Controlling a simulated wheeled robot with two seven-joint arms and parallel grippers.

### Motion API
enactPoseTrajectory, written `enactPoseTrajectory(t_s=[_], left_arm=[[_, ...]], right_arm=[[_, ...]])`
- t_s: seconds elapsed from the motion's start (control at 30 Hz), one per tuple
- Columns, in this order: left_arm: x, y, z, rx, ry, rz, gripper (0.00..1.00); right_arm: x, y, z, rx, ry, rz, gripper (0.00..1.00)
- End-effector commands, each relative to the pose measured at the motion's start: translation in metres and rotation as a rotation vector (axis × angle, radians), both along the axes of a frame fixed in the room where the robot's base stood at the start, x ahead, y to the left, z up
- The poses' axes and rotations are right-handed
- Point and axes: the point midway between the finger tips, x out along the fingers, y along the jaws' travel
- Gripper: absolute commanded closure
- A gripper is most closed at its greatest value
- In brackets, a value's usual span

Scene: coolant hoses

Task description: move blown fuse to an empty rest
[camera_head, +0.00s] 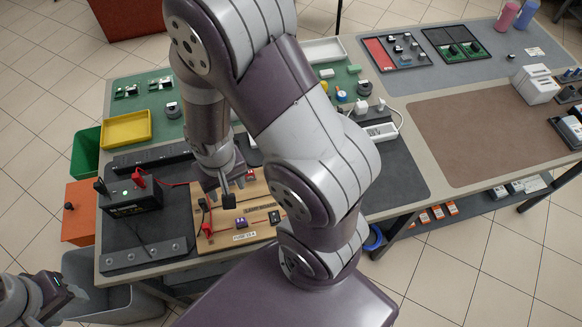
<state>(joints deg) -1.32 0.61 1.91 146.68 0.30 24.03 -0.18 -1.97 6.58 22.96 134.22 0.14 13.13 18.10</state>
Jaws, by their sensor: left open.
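A wooden board (212,240) labelled as a fuse circuit lies on the dark mat at the left of the table. It carries a purple part (241,223), a black part (275,217) and red clips. I cannot pick out the blown fuse or a fuse rest for certain. A grey strip (146,255) with several round spots lies left of the board. My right gripper (222,196) points down over the board's upper left; its jaw gap and anything between the fingers are unclear. My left gripper (72,288) is open at the lower left, beyond the table's edge.
A black supply box (132,198) with a green light and red leads stands left of the board. A yellow tray (126,129) sits behind it. My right arm hides the table's middle. A brown mat (480,135) at the right is mostly bare.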

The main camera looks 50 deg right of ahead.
Motion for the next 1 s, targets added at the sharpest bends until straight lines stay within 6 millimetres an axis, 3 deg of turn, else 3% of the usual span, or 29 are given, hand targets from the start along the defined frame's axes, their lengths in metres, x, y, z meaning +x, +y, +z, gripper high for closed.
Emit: enactPoseTrajectory(t_s=[0.03,0.1,0.2,0.67,1.0], left_arm=[[0.0,0.0,-0.003,0.0,0.0,0.0,0.51],[0.0,0.0,-0.004,0.0,0.0,0.0,0.51],[0.0,0.0,-0.005,0.0,0.0,0.0,0.51],[0.0,0.0,-0.008,0.0,0.0,0.0,0.51],[0.0,0.0,-0.045,0.0,0.0,0.0,0.51]], right_arm=[[-0.003,0.001,-0.024,0.002,0.023,-0.063,0.45],[-0.007,0.001,-0.049,0.004,0.038,-0.153,0.45],[-0.013,0.002,-0.071,0.005,0.051,-0.236,0.45],[-0.015,0.002,-0.081,0.006,0.054,-0.267,0.45],[-0.015,0.002,-0.119,0.006,0.054,-0.266,0.45]])
